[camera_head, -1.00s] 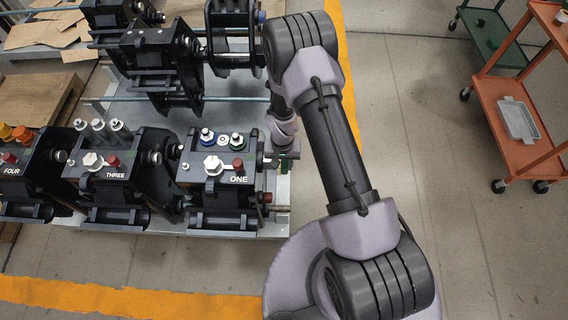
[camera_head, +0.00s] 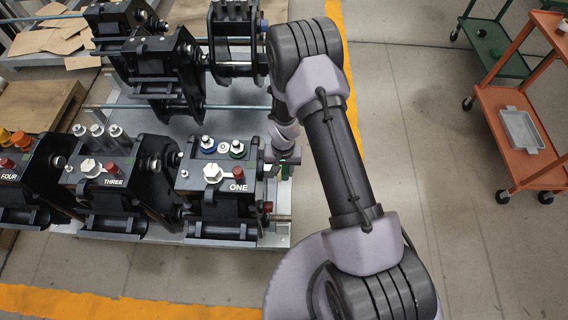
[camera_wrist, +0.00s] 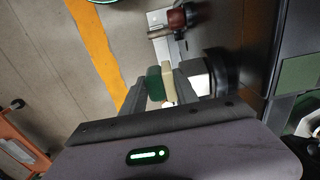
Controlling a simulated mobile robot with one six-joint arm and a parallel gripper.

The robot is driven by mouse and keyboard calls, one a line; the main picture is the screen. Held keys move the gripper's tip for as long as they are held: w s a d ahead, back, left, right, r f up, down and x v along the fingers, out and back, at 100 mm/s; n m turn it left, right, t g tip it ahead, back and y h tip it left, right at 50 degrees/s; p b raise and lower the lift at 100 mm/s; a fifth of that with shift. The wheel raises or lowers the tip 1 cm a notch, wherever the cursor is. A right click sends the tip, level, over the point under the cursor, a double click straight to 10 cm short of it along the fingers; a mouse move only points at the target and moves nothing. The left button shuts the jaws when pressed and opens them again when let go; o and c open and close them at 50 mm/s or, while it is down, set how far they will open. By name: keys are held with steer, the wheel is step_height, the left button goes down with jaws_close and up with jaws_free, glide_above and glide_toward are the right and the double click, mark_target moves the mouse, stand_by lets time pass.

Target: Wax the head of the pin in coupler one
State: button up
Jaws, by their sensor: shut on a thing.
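Coupler one (camera_head: 215,188) is a black block with "ONE" on its top, at the table's right end in the head view. My gripper (camera_head: 285,165) is just right of it, partly hidden by my arm. In the wrist view my gripper (camera_wrist: 160,90) is shut on a small wax block, its cream part (camera_wrist: 168,80) beside a dark green part (camera_wrist: 154,83). A pale round pin head (camera_wrist: 199,84) sticks out of a dark collar just right of the fingers. I cannot tell whether the wax touches it.
A dark red knob (camera_wrist: 178,18) on a metal fitting is beyond the fingers. Coupler three (camera_head: 105,185) stands left of coupler one. More black couplers stand behind. An orange cart (camera_head: 550,168) is at the right, with open floor between.

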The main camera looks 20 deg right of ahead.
steer(key=shift+s+a, duration=0.2)
steer(key=shift+s, duration=0.25)
steer(key=shift+s+d, duration=0.1)
steer(key=shift+d, duration=0.05)
steer(key=shift+s+d, duration=0.25)
steer(key=shift+d, duration=0.65)
steer(key=shift+s+d, duration=0.3)
steer(key=shift+d, duration=0.55)
steer(key=shift+s+d, duration=0.25)
steer(key=shift+d, duration=0.65)
steer(key=d, duration=0.1)
steer(key=s+d, duration=0.1)
steer(key=d, duration=0.1)
